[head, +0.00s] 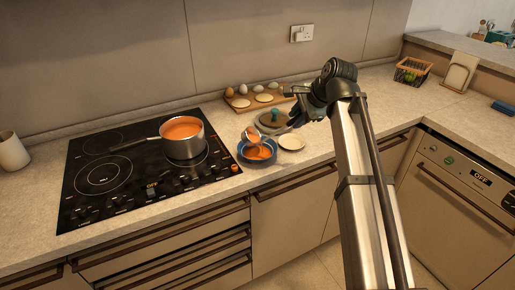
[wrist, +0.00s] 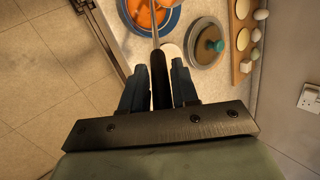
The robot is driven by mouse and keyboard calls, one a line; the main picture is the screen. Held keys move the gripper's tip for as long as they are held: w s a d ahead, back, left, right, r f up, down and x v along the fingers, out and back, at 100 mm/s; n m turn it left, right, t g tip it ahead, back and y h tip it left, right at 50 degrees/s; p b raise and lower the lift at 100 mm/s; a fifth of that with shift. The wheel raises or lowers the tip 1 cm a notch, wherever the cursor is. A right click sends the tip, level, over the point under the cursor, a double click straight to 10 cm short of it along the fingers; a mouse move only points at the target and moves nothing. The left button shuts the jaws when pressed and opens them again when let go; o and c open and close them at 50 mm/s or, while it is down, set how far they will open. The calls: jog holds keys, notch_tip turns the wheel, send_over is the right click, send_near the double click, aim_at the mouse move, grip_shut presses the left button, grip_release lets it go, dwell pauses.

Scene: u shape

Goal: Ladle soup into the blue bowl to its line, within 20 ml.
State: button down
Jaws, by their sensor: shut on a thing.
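My gripper (wrist: 159,90) is shut on the black handle of the ladle (wrist: 158,72). The ladle's bowl end (head: 256,137) is over the blue bowl (head: 243,154), tilted, with orange soup on it. The blue bowl stands on the counter to the right of the stove and holds some orange soup (wrist: 147,16). Its fill line cannot be made out. The pot (head: 184,148) of orange soup stands on the stove with its handle to the left. In the head view my gripper (head: 298,117) is up and to the right of the bowl.
A small pale dish (head: 291,142) lies just right of the bowl. A round lid with a teal knob (wrist: 207,46) is behind it. A wooden board (head: 252,102) with eggs and pale rounds stands near the wall. The black stove (head: 100,178) is left; counter at right is mostly clear.

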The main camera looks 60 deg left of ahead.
jog(key=shift+w+d+f+g+y+b, duration=0.3)
jog(key=shift+w+d+f+y, duration=0.2)
jog(key=shift+f, duration=0.15)
jog(key=shift+w+d+f+g+y+b, duration=0.15)
jog(key=shift+w+d+f+g+y, duration=0.2)
jog(key=shift+d+f, duration=0.2)
dwell(1.6)
jog(key=shift+w+d+f+m+g+y+b, duration=0.15)
jog(key=shift+w+d+f+g+y+b, duration=0.1)
jog(key=shift+d+f+y+b, duration=0.25)
jog(key=shift+w+d+f+m+g+y+b, duration=0.15)
jog(key=shift+w+f+g+b, duration=0.15)
jog(key=shift+f, duration=0.4)
dwell(0.8)
jog(key=shift+w+d+f+g+y+b, duration=0.15)
jog(key=shift+f+y+b, duration=0.15)
jog(key=shift+f, duration=0.15)
jog(key=shift+w+d+f+g+y+b, duration=0.1)
jog(key=shift+f+g+y+b, duration=0.1)
jog(key=shift+f+b, duration=0.15)
jog(key=shift+w+d+f+g+y+b, duration=0.15)
jog(key=shift+f+y+b, duration=0.1)
jog(key=shift+f, duration=0.25)
dwell(0.8)
jog(key=shift+f+y+b, duration=0.45)
jog(key=shift+f+b, duration=0.1)
jog(key=shift+f, duration=0.2)
dwell(0.3)
